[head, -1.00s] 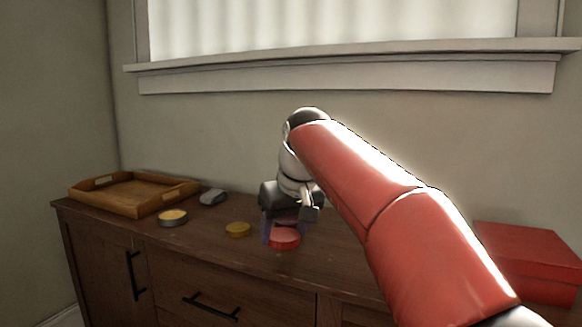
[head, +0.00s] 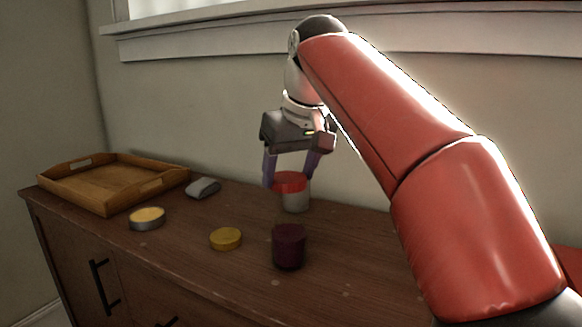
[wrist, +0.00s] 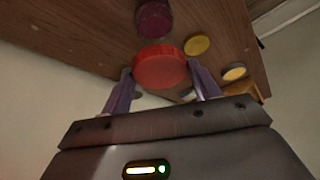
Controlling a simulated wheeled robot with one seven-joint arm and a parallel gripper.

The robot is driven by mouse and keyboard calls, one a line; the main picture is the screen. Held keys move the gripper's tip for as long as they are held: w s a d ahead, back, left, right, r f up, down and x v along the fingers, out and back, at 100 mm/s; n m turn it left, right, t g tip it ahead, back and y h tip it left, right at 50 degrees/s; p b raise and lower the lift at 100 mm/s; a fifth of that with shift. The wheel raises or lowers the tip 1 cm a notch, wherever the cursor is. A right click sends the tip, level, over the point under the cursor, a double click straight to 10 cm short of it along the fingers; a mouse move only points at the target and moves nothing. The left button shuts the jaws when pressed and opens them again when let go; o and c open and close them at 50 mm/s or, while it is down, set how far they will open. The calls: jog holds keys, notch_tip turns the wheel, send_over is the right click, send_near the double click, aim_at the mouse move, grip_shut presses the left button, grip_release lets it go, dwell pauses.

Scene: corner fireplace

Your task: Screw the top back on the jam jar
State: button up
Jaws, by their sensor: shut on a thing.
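My gripper (head: 291,178) is shut on a round red lid (head: 290,182), held level between its two purple fingers. The lid also shows between the fingers in the wrist view (wrist: 160,70). A dark purple jar (head: 289,247), which looks like the jam jar, stands upright on the cabinet, in front of and below my gripper in the head view. It shows at the top of the wrist view (wrist: 154,18). The lid is apart from this jar.
A pale grey cylinder (head: 296,202) shows just below the lid; I cannot tell whether they touch. A yellow lid (head: 225,239), a yellow-topped tin (head: 147,218), a grey rounded object (head: 203,188) and a wooden tray (head: 72,179) stand left on the wooden cabinet (head: 190,268).

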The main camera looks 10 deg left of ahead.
jog(key=shift+s+d+f, duration=0.1)
jog(key=shift+s+f, duration=0.05)
jog(key=shift+f+b, duration=0.4)
jog(key=shift+b, duration=0.05)
jog(key=b, duration=0.3)
send_over(289, 224)
jog(key=s, duration=0.1)
jog(key=shift+s+d+f, duration=0.1)
jog(key=shift+d+f, duration=0.05)
jog(key=shift+f, duration=0.95)
jog(key=shift+d+f, duration=0.15)
jog(key=shift+f, duration=0.9)
jog(key=shift+f, duration=1.1)
dwell(1.1)
jog(key=shift+r+m, duration=0.1)
jog(key=shift+m, duration=0.6)
jog(key=shift+m+h+p, duration=0.5)
jog(key=shift+m, duration=0.3)
